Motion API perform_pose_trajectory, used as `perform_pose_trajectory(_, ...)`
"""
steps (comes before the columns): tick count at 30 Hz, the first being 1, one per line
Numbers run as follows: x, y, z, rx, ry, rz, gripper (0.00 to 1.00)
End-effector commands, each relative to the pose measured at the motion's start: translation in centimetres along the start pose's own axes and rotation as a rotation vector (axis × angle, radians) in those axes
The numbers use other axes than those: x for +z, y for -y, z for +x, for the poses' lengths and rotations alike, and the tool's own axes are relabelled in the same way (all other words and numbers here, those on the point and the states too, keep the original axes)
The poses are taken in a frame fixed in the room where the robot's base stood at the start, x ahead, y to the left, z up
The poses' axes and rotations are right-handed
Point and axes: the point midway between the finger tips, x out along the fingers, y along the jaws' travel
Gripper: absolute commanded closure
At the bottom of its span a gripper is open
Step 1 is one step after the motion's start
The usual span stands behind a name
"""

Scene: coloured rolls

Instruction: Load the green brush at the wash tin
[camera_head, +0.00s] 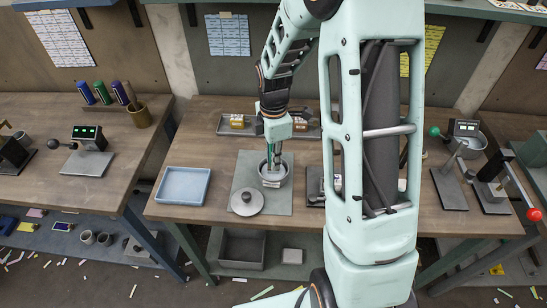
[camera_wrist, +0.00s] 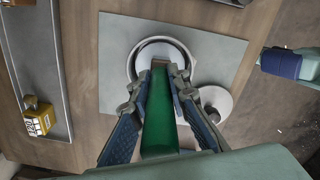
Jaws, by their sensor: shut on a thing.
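My gripper (camera_wrist: 160,76) is shut on the green brush (camera_wrist: 159,120), its fingers on either side of the handle. The brush points down at the round grey wash tin (camera_head: 283,181), and its brown tip is over the tin's opening in the wrist view. In the head view my gripper (camera_head: 273,157) is right above the tin, and the brush is mostly hidden by the fingers. I cannot tell how deep the tip is or whether it touches liquid. The tin also shows in the wrist view (camera_wrist: 134,64), partly covered by brush and fingers.
The tin stands on a grey mat (camera_head: 241,171), with a round knobbed lid (camera_head: 246,203) in front of it. A blue tray (camera_head: 182,186) lies to the left. A long grey tray (camera_head: 268,130) with yellow boxes is behind. My arm hides part of the bench to the right.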

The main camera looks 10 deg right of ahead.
Motion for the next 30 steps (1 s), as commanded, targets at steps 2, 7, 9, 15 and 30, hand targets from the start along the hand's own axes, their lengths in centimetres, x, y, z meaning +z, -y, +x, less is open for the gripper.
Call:
perform_pose_trajectory(2, 0.0, 0.1, 0.1, -0.001, 0.0, 0.0, 1.0)
perform_pose_trajectory(7, 0.0, 0.1, 0.1, -0.002, 0.0, 0.0, 1.0)
perform_pose_trajectory(9, 0.0, 0.1, 0.2, -0.002, -0.001, 0.0, 1.0)
perform_pose_trajectory(15, 0.0, 0.1, 0.0, -0.003, -0.001, 0.0, 1.0)
perform_pose_trajectory(30, 0.0, 0.0, -3.9, 0.0, -0.001, 0.001, 1.0)
